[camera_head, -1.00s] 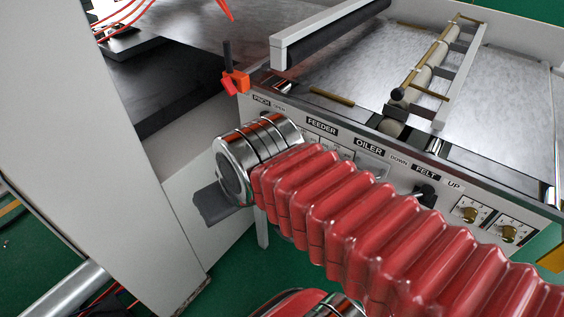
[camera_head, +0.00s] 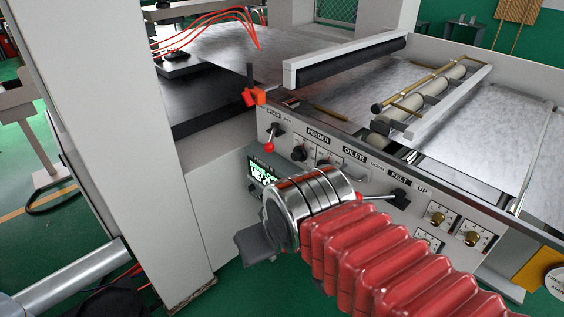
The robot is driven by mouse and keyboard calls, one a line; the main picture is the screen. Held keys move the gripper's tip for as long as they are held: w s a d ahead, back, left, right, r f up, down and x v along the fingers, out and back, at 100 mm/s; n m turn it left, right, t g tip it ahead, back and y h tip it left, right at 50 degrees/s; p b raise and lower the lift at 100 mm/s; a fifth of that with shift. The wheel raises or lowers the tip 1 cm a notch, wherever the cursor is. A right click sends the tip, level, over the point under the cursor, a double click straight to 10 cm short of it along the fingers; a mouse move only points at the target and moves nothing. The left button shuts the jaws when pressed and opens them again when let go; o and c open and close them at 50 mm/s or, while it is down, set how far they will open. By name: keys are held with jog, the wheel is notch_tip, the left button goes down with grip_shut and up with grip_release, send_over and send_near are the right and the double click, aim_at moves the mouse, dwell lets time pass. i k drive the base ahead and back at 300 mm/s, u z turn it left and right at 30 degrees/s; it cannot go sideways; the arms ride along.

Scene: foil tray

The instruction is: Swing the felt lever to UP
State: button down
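The felt lever (camera_head: 398,198) is a black knob on the light grey control panel (camera_head: 345,176), below the FELT label (camera_head: 399,178). A thin bar extends from it to the left, on the side of the DOWN label (camera_head: 377,164); the UP label (camera_head: 423,190) is to its right. My gripper (camera_head: 255,243) is left of and below the lever, apart from it in the picture. Only a dark grey piece of it shows past my chrome wrist, so its fingers and opening are hidden. My red-sleeved arm passes just below the lever.
A red-tipped lever (camera_head: 268,145), a black knob (camera_head: 298,153) and a lit green display (camera_head: 263,172) lie left on the machine. Brass-coloured knobs (camera_head: 438,218) sit right of the felt lever. A large grey column (camera_head: 110,130) stands at the left.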

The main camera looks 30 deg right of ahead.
aim_at(398, 196)
jog(key=k, duration=0.35)
jog(key=z, duration=0.45)
jog(key=i, duration=1)
jog(key=z, duration=1.2)
